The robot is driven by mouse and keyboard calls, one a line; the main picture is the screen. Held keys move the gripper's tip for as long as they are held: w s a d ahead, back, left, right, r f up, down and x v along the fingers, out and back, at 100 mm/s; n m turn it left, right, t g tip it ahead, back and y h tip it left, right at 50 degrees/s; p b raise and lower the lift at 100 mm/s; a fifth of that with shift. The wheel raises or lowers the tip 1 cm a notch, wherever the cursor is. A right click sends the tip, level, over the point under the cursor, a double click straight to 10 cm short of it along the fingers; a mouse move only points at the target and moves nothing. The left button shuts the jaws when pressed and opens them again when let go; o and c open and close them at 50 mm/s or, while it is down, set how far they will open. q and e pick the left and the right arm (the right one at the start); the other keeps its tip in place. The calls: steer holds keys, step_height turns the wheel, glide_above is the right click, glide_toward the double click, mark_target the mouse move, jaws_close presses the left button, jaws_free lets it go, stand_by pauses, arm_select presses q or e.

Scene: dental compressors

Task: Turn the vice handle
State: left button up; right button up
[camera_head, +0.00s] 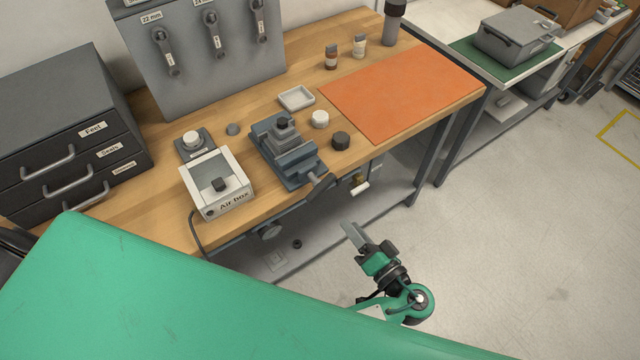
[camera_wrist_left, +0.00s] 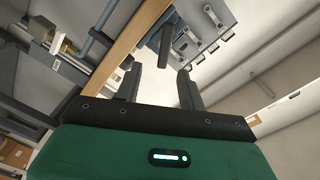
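The grey-blue vice (camera_head: 285,152) is fixed near the front edge of the wooden workbench. Its dark handle (camera_head: 321,187) sticks out past the bench's front edge. My left gripper (camera_head: 351,232) is in front of and below the handle, apart from it, over the floor. In the left wrist view the two fingers of my left gripper (camera_wrist_left: 158,82) are spread with nothing between them. A dark bar, which looks like the vice handle (camera_wrist_left: 164,40), shows beyond the fingertips in that view. My right gripper is not in view.
The white Air box (camera_head: 216,190) stands left of the vice. A white dish (camera_head: 297,98), a white cap (camera_head: 320,119) and a black cap (camera_head: 341,141) are near the vice. An orange mat (camera_head: 400,90) lies to the right. A lower shelf (camera_head: 385,205) runs under the bench.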

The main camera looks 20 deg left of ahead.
mark_target(323, 191)
arm_select(q)
steer(key=p+x, duration=0.1)
steer(key=x, duration=0.3)
steer(key=p+x, duration=0.2)
steer(key=x, duration=0.2)
steer(key=r+p+x, duration=0.1)
steer(key=x, duration=0.3)
steer(key=shift+a+r+p, duration=0.1)
steer(key=shift+a+p, duration=0.3)
steer(key=shift+w+a, duration=0.35)
steer(key=shift+a, duration=0.05)
steer(key=c, duration=0.8)
steer(key=shift+c, duration=0.2)
